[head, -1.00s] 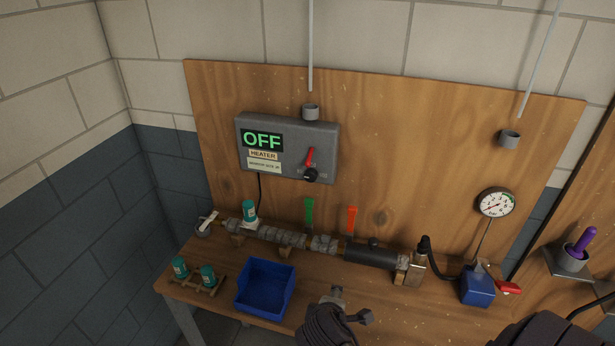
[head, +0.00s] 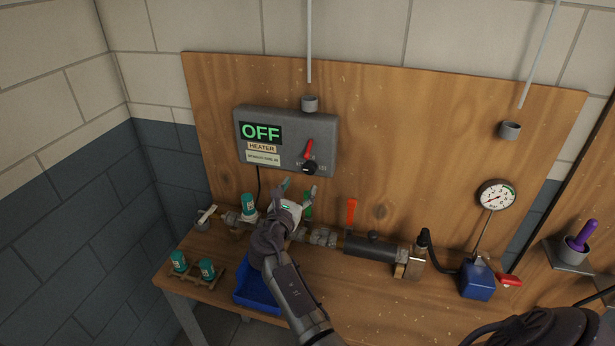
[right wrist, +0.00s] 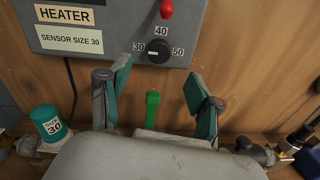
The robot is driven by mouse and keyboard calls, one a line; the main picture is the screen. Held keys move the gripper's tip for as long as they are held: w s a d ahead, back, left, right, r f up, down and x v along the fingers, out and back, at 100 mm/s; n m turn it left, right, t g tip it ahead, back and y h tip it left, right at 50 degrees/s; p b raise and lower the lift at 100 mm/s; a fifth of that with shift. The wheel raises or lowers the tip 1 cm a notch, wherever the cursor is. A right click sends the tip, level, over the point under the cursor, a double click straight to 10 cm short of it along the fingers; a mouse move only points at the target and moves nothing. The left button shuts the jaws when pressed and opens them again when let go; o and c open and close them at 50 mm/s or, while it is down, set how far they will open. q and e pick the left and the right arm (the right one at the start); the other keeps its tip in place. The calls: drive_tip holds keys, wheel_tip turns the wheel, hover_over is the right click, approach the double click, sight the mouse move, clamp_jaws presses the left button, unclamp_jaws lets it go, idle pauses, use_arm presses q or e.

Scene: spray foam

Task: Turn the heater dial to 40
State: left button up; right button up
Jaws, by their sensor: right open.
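The grey heater box (head: 318,128) is on the wooden board, with its display (head: 261,133) reading OFF. Its black dial (head: 309,168) shows clearly in the right wrist view (right wrist: 158,51), with 30 at left, 40 on top and 50 at right. The dial's white mark points left toward 30. A red switch lever (head: 308,150) sits above the dial, tilted up. My right gripper (head: 297,191) is open and empty just below the box. In the right wrist view its fingers (right wrist: 158,86) are spread apart below the dial, not touching it.
A green handle (right wrist: 152,106) stands between and beyond the fingers. An orange handle (head: 351,212), a pipe run (head: 371,250) and a teal size 30 sensor (right wrist: 50,125) are near. A blue bin (head: 252,291) lies under my arm. Board right of the box is clear.

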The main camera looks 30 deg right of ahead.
sight(309, 170)
drive_tip(key=b+x, duration=0.1)
drive_tip(key=x, duration=0.2)
drive_tip(key=b+x, duration=0.1)
drive_tip(key=x, duration=0.2)
drive_tip(key=shift+w+f, duration=0.15)
drive_tip(key=shift+f, duration=0.05)
drive_tip(key=shift+w+d+r+b, duration=0.15)
drive_tip(key=shift+w+d+b, duration=0.25)
drive_tip(key=shift+d, duration=0.2)
drive_tip(key=c, duration=1.1)
